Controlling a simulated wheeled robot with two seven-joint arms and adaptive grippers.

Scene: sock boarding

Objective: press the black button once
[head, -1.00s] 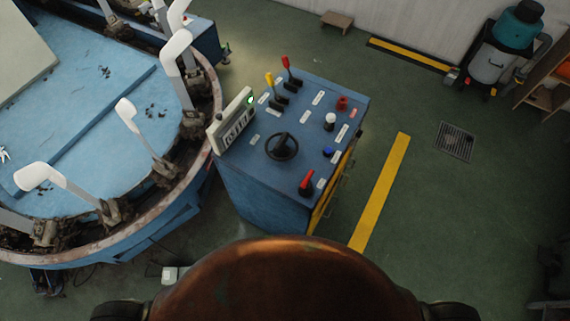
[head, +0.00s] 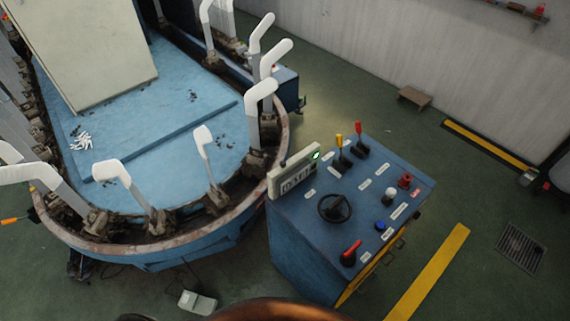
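The blue control console (head: 300,250) stands right of centre in the head view. Its top carries a black handwheel (head: 334,207), a red switch lever (head: 351,251), a blue button (head: 380,226), a white knob (head: 387,198) and a red button (head: 405,180). A yellow lever (head: 339,141) and a red lever (head: 358,130) stand at its back. I cannot make out a separate black button at this size. Neither of my grippers shows in the view.
A display box with a green light (head: 316,155) sits on the console's left edge. A blue sock-boarding machine with white foot forms (head: 113,171) fills the left. Green floor with a yellow stripe (head: 430,270) lies right of the console. A small brown stool (head: 414,96) stands behind.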

